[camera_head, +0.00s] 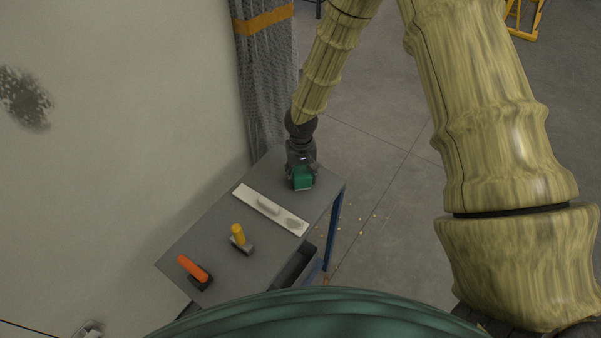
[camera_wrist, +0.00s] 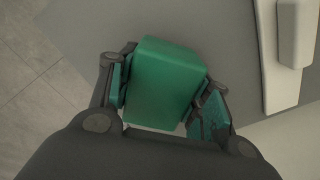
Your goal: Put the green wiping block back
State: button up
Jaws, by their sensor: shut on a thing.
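The green wiping block (camera_head: 302,180) is at the far end of the grey table, at my gripper (camera_head: 301,168). In the wrist view the green block (camera_wrist: 165,82) sits between the two fingers of my gripper (camera_wrist: 165,102), which are shut on its sides. The block is over the grey table top; I cannot tell whether it touches the surface. My fingers hide part of its sides.
On the table (camera_head: 205,235) lie a white board (camera_head: 287,220) with a pale block on it, a yellow-handled tool (camera_head: 238,235) and an orange-handled tool (camera_head: 193,268). A pale wall (camera_head: 130,120) stands at the left. Small yellow bits lie on the floor at the right.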

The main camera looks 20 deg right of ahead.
aim_at(301, 170)
jog(key=shift+s, duration=0.1)
jog(key=o, duration=1)
jog(key=shift+f, duration=0.1)
jog(key=shift+r+b, duration=1.4)
jog(key=shift+r, duration=4.65)
